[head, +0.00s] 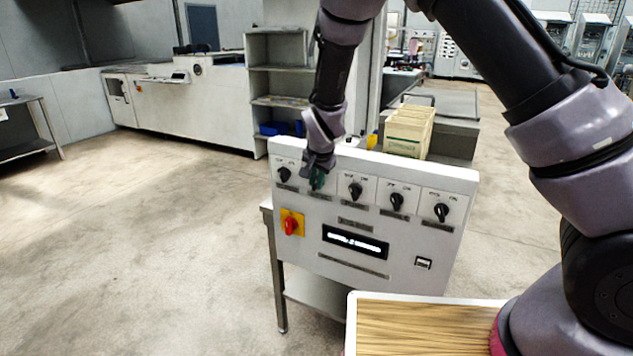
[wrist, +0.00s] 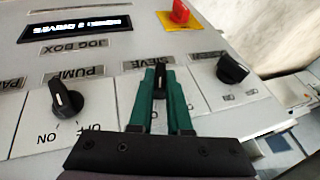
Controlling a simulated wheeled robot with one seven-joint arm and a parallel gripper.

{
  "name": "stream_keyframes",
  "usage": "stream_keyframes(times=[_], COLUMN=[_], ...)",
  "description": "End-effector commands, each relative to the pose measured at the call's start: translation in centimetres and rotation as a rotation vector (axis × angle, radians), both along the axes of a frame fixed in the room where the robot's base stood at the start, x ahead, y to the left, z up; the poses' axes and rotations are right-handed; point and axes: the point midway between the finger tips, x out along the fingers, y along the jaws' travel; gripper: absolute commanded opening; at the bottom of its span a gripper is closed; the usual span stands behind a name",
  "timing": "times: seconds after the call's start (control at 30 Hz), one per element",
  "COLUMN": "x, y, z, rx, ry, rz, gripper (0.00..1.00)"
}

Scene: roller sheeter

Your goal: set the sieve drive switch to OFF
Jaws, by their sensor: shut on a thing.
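The sieve drive switch (wrist: 160,82) is a black rotary knob under an upside-down label reading "SIEVE" in the wrist view. My gripper (wrist: 160,90) has its two green fingers shut on this knob, one on each side. The knob lies roughly along the fingers; its ON and OFF marks are hidden behind my gripper. In the head view my gripper (head: 317,182) is at the second knob position from the left on the white control panel (head: 300,248), and it hides that knob.
The pump knob (wrist: 66,98) and another black knob (wrist: 232,70) flank the sieve switch closely. Further knobs (head: 396,201) continue rightward. Below the row are a red switch on yellow (head: 291,224) and a lit display (head: 355,242). A wooden-topped surface (head: 430,325) stands in front.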

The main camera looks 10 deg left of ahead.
Motion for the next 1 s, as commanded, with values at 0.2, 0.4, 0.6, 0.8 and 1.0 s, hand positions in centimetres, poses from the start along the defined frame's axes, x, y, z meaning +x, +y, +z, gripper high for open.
stream_keyframes(times=[0.2, 0.4, 0.6, 0.8, 1.0], x=[0.03, 0.21, 0.38, 0.45, 0.41], y=[0.51, 0.79, 0.92, 1.07, 1.17], z=[0.03, 0.08, 0.04, 0.01, -0.04], rx=[-0.138, -0.303, -0.455, -0.570, -0.642], ry=[0.045, 0.104, 0.160, 0.203, 0.231], rz=[0.006, 0.006, 0.003, 0.002, 0.003], gripper=[0.00, 0.00, 0.00, 0.00, 0.00])
